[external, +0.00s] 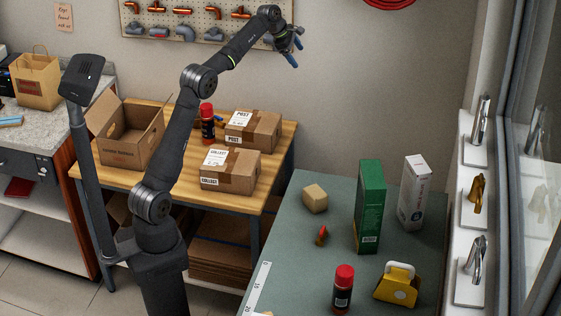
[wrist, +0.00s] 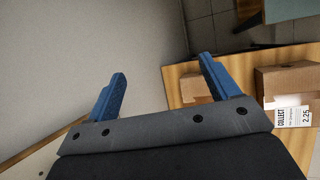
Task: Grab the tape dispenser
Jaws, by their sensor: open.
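My gripper (external: 291,46) is raised high in front of the pegboard, well above and beyond the tables.
The wooden table (external: 280,150) holds an open carton (external: 130,150), a red-capped bottle (external: 207,125) and two parcels (external: 229,180).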

